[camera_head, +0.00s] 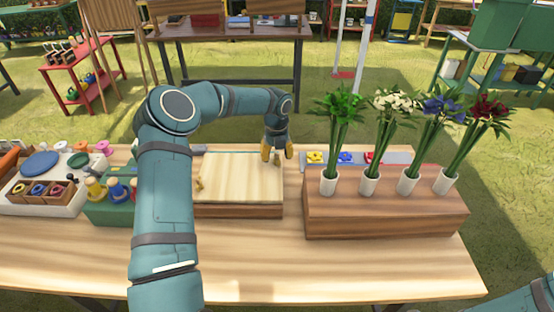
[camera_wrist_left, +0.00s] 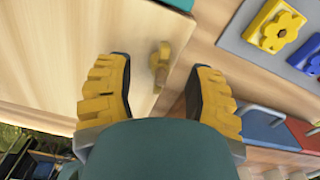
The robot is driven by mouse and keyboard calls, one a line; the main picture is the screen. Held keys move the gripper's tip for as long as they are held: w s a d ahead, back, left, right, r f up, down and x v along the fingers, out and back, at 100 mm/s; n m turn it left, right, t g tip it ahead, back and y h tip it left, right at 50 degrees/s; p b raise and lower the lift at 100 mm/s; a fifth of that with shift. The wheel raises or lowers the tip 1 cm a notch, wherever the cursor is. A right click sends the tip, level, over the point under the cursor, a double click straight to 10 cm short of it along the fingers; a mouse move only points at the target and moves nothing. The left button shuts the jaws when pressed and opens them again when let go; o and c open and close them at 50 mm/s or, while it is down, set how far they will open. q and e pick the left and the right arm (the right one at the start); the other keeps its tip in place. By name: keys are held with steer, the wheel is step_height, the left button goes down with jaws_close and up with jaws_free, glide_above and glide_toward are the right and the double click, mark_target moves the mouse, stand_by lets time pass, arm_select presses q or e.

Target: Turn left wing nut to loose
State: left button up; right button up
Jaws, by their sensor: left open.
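A pale wooden box (camera_head: 240,182) with a flat lid stands mid-table. One brass-coloured wing nut (camera_head: 200,184) shows at the lid's left edge in the head view. Another wing nut (camera_wrist_left: 160,62) shows in the left wrist view, near the edge of the pale wood. My left gripper (camera_head: 277,154) is at the box's far right corner, pointing down. In the left wrist view its yellow fingers (camera_wrist_left: 163,80) are open on both sides of that wing nut, with gaps and no visible contact. My right gripper is out of view.
A wooden block (camera_head: 385,220) with several flower vases stands right of the box. A grey board with flower-shaped pieces (camera_head: 316,157) lies behind it. A green block with coloured pegs (camera_head: 105,208) and a white tray (camera_head: 65,205) are left. The front table strip is clear.

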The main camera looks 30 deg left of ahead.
arm_select(q)
steer(key=shift+f, duration=0.65)
jaws_close()
